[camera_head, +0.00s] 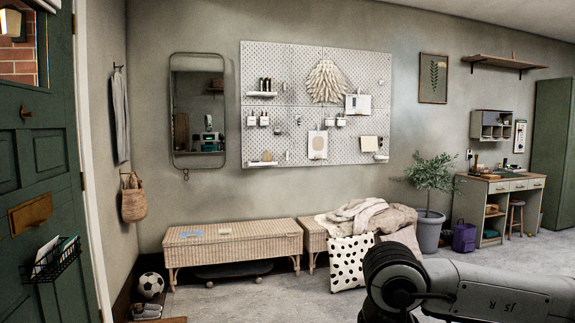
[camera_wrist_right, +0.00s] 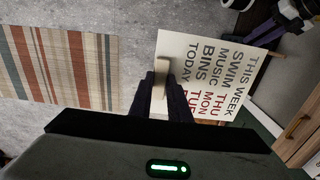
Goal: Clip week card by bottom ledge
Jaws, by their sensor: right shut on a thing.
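In the right wrist view a cream week card (camera_wrist_right: 205,58) with dark and red lettering shows sideways. It reads THIS WEEK, SWIM THU, MUSIC MON, BINS and TODAY. A pale tan block or tab (camera_wrist_right: 162,68) sits at its edge between my right fingers. My right gripper (camera_wrist_right: 165,88) is shut there, holding the card; the exact contact is hidden by the fingers. In the head view the white pegboard (camera_head: 285,125) hangs on the far wall. Small bottom ledges are at its lower left (camera_head: 262,163) and lower right (camera_head: 380,158). My left gripper is in neither view.
Papers hang on the pegboard (camera_head: 317,145), with cups and an upper ledge (camera_head: 262,94). A wicker bench (camera_head: 235,238) stands below it. A spotted cushion (camera_head: 350,262) leans at the second bench. A ball (camera_head: 150,285) lies left. A striped rug (camera_wrist_right: 60,65) lies on grey floor.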

